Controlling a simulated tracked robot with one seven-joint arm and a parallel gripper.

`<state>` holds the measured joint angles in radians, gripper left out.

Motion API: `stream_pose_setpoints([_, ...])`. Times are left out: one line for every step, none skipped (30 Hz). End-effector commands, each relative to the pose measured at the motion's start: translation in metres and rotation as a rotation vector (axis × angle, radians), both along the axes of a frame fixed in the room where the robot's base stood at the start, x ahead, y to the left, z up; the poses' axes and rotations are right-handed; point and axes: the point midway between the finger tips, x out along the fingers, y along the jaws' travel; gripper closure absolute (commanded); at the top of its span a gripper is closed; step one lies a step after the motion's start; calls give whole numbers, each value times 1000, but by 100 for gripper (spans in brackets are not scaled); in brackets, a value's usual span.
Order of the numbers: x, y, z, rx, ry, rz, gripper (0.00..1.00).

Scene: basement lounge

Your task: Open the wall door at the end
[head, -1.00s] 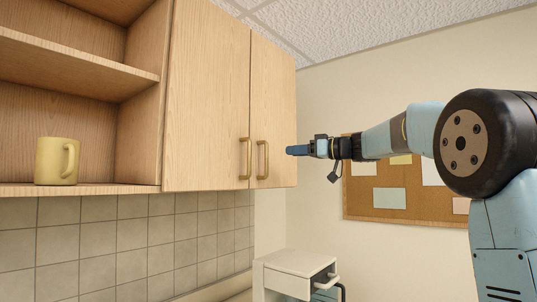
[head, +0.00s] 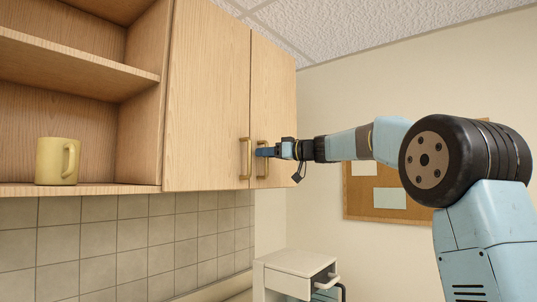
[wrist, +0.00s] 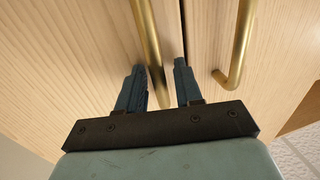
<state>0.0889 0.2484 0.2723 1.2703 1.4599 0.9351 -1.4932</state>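The end wall door (head: 275,95) is the right of two light wood cabinet doors and is shut. Its brass bar handle (head: 264,172) is upright near the door's left edge. My gripper (head: 258,152) is at this handle, partly covering its middle in the head view. In the wrist view, the open fingers of my gripper (wrist: 158,66) stand one on each side of the end door's handle (wrist: 150,40). Contact with the handle cannot be told. The neighbouring door's handle (wrist: 238,45) lies outside the fingers, to the right.
The neighbouring door (head: 208,90) is shut, with its own brass handle (head: 246,158) close by. A yellow mug (head: 55,162) stands on the open shelf at left. A white drawer unit (head: 292,268) stands below. A cork board (head: 370,205) hangs on the back wall.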

Motion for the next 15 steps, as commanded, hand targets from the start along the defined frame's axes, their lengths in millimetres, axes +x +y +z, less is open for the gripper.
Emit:
stream_pose_setpoints([0, 0, 0, 0, 0, 0, 65])
stream_pose_setpoints([0, 0, 0, 0, 0, 0, 65])
stream_pose_setpoints([0, 0, 0, 0, 0, 0, 67])
stream_pose_setpoints([0, 0, 0, 0, 0, 0, 70])
stream_pose_setpoints([0, -1, 0, 0, 0, 0, 73])
stream_pose_setpoints([0, -1, 0, 0, 0, 0, 76])
stream_pose_setpoints([0, -1, 0, 0, 0, 0, 79])
stream_pose_setpoints([0, -1, 0, 0, 0, 0, 82])
stream_pose_setpoints([0, -1, 0, 0, 0, -1, 86])
stream_pose_setpoints([0, -1, 0, 0, 0, -1, 89])
stream_pose_setpoints([0, -1, 0, 0, 0, -1, 92])
stream_pose_setpoints([0, -1, 0, 0, 0, -1, 96])
stream_pose_setpoints([0, -1, 0, 0, 0, -1, 98])
stream_pose_setpoints([0, -1, 0, 0, 0, -1, 100])
stream_pose_setpoints([0, -1, 0, 0, 0, -1, 100])
